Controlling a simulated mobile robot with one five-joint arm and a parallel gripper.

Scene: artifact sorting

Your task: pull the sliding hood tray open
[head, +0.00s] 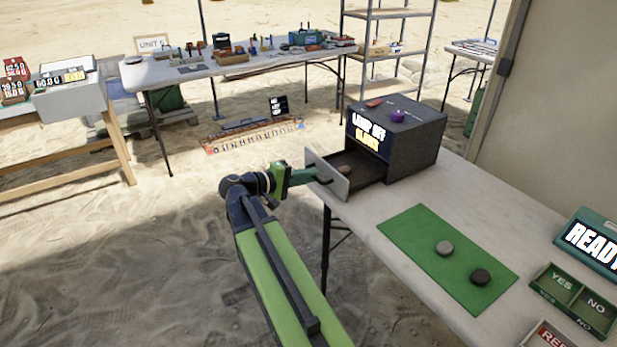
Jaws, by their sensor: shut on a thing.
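The hood (425,132) is a dark grey box on the near white table, with a front screen that reads "LAMP OFF" above a second line. Its sliding tray (358,187) stands out of the box toward the left, with a light grey front panel (327,176). A small brown piece (344,170) lies in the tray. My gripper (312,178) is at the outer side of the front panel, shut on the tray's handle. The handle itself is mostly hidden by the gripper.
A YES/NO box (558,282) and a READY display (592,240) stand at right. Open sand (130,260) lies left of the table.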

